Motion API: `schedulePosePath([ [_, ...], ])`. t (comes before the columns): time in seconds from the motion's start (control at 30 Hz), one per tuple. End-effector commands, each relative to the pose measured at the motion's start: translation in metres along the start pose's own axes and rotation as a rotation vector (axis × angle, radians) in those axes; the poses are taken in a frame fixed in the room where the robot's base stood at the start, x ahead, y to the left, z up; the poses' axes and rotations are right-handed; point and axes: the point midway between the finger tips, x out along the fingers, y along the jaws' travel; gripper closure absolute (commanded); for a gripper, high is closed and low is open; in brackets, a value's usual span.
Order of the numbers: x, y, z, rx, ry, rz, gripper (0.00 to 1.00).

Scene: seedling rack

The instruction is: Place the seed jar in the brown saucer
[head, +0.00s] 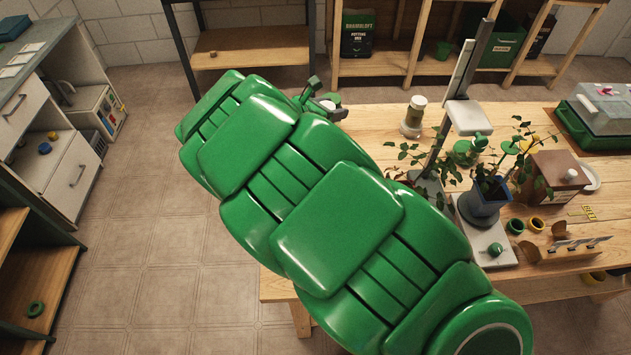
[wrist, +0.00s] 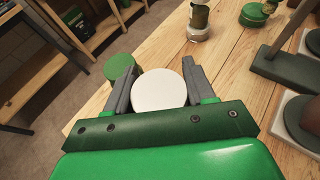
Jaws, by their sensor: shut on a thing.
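My gripper (head: 322,104) is over the left end of the wooden table, partly hidden by my arm in the head view. In the wrist view my gripper (wrist: 150,78) is shut on a round thing with a pale white top (wrist: 158,90), apparently the seed jar. Its sides are hidden beneath the top. Only a small pale part of it (head: 328,106) shows in the head view. I cannot make out a brown saucer for certain in either view; my arm covers much of the table.
A white-capped jar (head: 413,117) stands at the table's back; it also shows in the wrist view (wrist: 198,20). A potted plant (head: 486,195), an upright post (head: 458,100) and a brown box (head: 556,178) crowd the right. A green round thing (wrist: 119,66) is beside my left finger.

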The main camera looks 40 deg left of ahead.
Motion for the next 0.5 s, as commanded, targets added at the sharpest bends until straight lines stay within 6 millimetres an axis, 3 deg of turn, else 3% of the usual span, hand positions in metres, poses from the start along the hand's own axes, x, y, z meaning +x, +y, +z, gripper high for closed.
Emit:
schedulePosePath([
  [0.2, -0.035, -0.018, -0.034, 0.012, 0.002, -0.034, 0.82],
  [0.5, -0.065, -0.046, -0.054, 0.030, 0.000, -0.070, 0.82],
])
